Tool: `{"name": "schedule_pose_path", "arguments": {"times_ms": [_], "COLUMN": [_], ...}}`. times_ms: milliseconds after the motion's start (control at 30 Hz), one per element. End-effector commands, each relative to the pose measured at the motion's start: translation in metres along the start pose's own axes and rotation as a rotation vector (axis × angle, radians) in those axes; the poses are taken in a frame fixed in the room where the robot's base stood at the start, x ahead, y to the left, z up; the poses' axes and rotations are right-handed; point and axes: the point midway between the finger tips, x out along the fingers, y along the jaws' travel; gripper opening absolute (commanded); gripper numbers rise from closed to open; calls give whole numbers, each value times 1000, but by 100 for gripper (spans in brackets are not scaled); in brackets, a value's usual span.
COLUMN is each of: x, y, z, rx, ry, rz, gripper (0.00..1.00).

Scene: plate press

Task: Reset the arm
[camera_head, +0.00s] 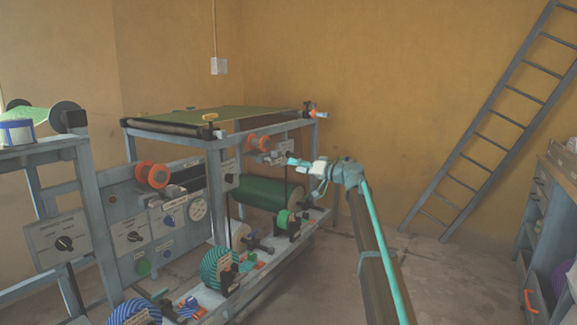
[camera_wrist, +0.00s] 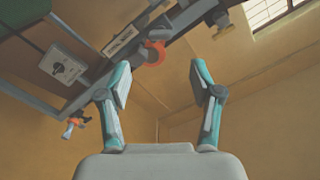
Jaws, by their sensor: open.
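My gripper (camera_wrist: 160,92) is open and empty in the wrist view, its two teal and white fingers well apart. Beyond the fingers are the press frame and bare yellow wall. In the head view my gripper (camera_head: 297,163) is at the end of my arm, right of the middle, beside the right end of the plate press (camera_head: 262,123). It appears close in front of the press frame; I cannot tell the exact gap. Nothing is held.
The press carries a green roller (camera_head: 258,193), orange knobs (camera_head: 153,174), striped wheels (camera_head: 216,268) and a dial panel. A ladder (camera_head: 487,130) leans on the right wall. A workbench (camera_head: 545,215) stands at the right edge. The floor between ladder and arm is clear.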

Motion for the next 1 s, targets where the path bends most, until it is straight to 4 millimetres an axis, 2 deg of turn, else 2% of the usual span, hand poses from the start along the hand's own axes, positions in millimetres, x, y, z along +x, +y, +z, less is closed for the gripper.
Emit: {"name": "schedule_pose_path", "arguments": {"times_ms": [133, 500, 600, 667, 767, 1000], "x": [-7, -8, -8, -12, -28, -82], "y": [-1, 0, -3, -4, -5, 30], "z": [0, 0, 10, 29, 78, 229], "rx": [0, 10, 50, 70, 102, 230], "ry": [-1, -1, -45, -113, -243, -543], "rz": [-1, -1, -11, 2, 48, 206], "gripper": [65, 65, 65, 65, 65, 65]}}
